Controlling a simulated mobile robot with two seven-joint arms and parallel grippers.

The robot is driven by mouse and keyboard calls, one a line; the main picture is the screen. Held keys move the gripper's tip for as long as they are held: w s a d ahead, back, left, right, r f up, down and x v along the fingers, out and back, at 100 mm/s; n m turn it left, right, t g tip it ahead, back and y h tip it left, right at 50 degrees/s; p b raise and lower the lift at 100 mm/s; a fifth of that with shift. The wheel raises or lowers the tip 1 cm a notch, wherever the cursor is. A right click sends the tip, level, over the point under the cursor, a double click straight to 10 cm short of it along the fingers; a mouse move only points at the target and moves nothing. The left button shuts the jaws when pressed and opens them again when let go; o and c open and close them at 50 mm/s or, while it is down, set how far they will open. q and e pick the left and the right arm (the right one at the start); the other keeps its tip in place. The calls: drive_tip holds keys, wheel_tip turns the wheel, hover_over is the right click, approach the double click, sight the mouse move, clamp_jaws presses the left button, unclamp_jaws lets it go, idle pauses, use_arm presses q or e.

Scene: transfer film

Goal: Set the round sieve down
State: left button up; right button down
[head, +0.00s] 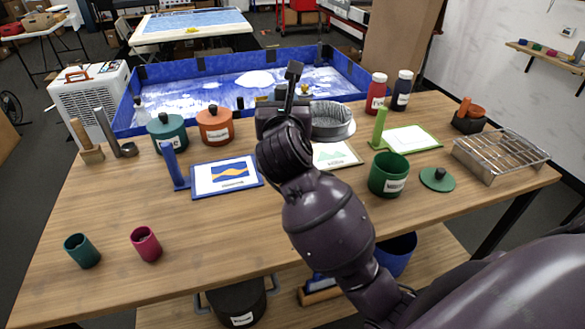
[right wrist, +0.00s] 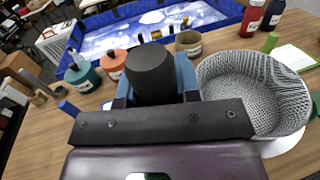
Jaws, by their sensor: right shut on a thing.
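The round sieve (head: 332,119), a grey mesh basket, is at the back middle of the table, close to the blue tray. It also shows large in the right wrist view (right wrist: 255,92), right of my jaws, with its open side up. A pale round surface (right wrist: 285,146) shows under its near edge. My right gripper (head: 286,112) is beside it on the left. Its blue fingers (right wrist: 150,88) are shut around a thick dark handle-like piece. Where this piece joins the sieve is hidden. Whether the sieve touches what is below it, I cannot tell. My left gripper is not in view.
Teal (head: 167,133) and orange (head: 214,126) lidded pots stand left of the gripper. Red (head: 376,93) and dark (head: 401,91) bottles stand right of the sieve. Framed pictures (head: 227,177) and a green pot (head: 389,175) are nearer. The front left of the table is mostly clear.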

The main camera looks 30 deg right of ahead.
wheel_tip(320, 180, down, 15)
drive_tip(key=b, duration=0.2)
idle(0.3)
drive_tip(key=shift+f+b, duration=0.3)
drive_tip(key=shift+b, duration=0.1)
drive_tip(key=shift+f, duration=0.3)
drive_tip(key=c, duration=0.8)
unclamp_jaws()
